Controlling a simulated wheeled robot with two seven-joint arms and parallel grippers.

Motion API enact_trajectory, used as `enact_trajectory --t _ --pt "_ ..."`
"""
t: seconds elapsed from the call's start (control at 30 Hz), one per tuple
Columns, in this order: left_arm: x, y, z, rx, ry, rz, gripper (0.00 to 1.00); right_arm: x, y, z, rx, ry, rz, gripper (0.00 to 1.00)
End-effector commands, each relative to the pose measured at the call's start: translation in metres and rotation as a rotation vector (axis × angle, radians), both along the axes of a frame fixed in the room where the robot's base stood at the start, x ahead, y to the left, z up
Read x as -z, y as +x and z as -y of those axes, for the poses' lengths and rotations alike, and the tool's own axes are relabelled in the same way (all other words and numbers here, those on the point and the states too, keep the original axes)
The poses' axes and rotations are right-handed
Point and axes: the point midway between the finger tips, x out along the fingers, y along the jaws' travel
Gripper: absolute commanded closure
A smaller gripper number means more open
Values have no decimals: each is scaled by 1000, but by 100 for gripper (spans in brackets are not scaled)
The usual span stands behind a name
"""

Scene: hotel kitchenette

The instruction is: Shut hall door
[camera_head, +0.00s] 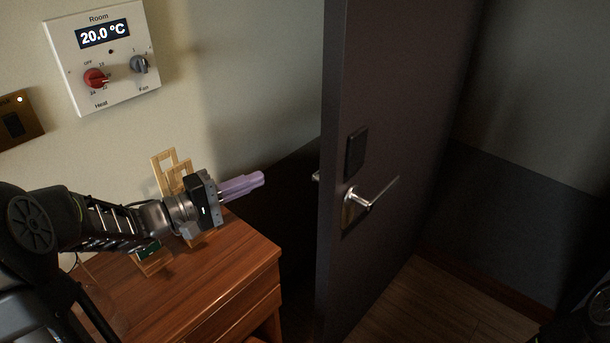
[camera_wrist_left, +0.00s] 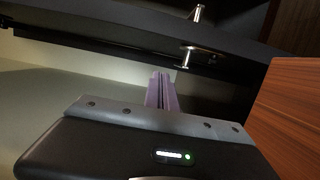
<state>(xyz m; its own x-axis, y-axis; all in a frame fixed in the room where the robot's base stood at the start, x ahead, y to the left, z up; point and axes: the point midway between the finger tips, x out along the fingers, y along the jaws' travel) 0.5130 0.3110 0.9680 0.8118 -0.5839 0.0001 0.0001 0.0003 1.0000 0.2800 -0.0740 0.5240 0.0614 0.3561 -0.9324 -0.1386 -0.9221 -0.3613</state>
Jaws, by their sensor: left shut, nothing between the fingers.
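The hall door (camera_head: 385,140) is dark and stands open, its near edge toward me in the head view. A silver lever handle (camera_head: 368,200) sits on its right face, below a black lock plate (camera_head: 356,152). Part of another handle shows at the door's left side. My left gripper (camera_head: 262,178) has purple fingers, shut and empty. It is left of the door's edge and apart from it, above the cabinet's far right corner. In the left wrist view the fingers (camera_wrist_left: 161,90) point toward the dark door (camera_wrist_left: 110,35) and a silver handle (camera_wrist_left: 190,55). My right gripper is not in view.
A wooden cabinet (camera_head: 225,285) stands below my left arm, with a light wooden rack (camera_head: 163,165) behind the wrist. A thermostat (camera_head: 103,55) and a brass switch plate (camera_head: 18,120) are on the wall. Wooden floor (camera_head: 440,305) is clear right of the door.

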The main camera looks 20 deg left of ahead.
Motion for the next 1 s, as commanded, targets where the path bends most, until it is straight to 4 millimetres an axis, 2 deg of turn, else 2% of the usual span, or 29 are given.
enact_trajectory --t 0.27,0.47,0.87,1.0 --pt "-1 3 2 1 -1 1 100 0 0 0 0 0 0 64" --pt "0 18 14 2 0 0 100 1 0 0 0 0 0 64" --pt "0 81 60 5 0 0 100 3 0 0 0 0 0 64" --pt "-1 73 80 2 -1 0 100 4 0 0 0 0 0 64"
